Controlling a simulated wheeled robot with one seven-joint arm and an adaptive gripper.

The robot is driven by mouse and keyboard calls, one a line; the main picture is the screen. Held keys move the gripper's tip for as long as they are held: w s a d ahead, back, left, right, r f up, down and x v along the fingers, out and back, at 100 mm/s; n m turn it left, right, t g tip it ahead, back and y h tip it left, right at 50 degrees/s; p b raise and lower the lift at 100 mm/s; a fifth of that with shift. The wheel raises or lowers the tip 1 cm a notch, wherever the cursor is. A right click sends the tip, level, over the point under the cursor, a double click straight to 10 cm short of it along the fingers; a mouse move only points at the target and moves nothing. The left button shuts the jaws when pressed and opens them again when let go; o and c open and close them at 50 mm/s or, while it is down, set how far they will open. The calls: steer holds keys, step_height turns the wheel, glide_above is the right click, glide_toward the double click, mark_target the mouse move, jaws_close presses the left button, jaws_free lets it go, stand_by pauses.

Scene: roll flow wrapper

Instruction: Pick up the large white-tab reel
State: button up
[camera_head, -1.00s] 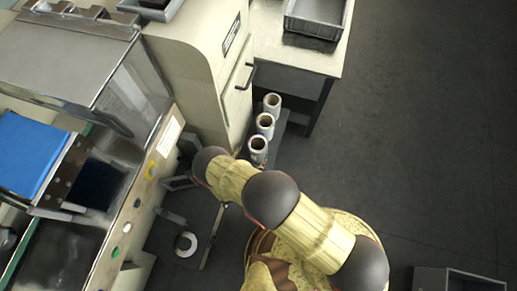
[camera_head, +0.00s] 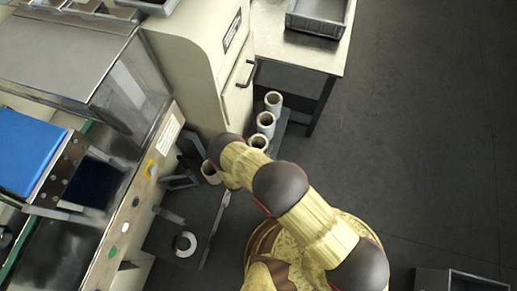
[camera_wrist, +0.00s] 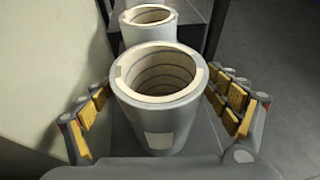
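In the wrist view a large grey reel (camera_wrist: 160,110) with a pale rim and a ribbed hollow core stands upright. A pale tab shows low on its near side. My gripper (camera_wrist: 162,104) is open, with yellow-padded fingers on both sides of this reel and small gaps between pads and reel. A second reel (camera_wrist: 148,25) stands close behind it. In the head view, reels stand in a row at the machine's side: a far one (camera_head: 273,102), a middle one (camera_head: 265,124) and a near one (camera_head: 258,143) partly hidden by my arm. My fingers are hidden there.
Another reel (camera_head: 210,172) stands left of my wrist, and a small ring-shaped part (camera_head: 185,244) lies on a dark plate. The cream machine cabinet (camera_head: 205,60) rises close on the left. A table with a grey crate (camera_head: 318,30) stands behind.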

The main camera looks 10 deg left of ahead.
steer(key=c, duration=1.3)
steer(key=shift+c, duration=0.2)
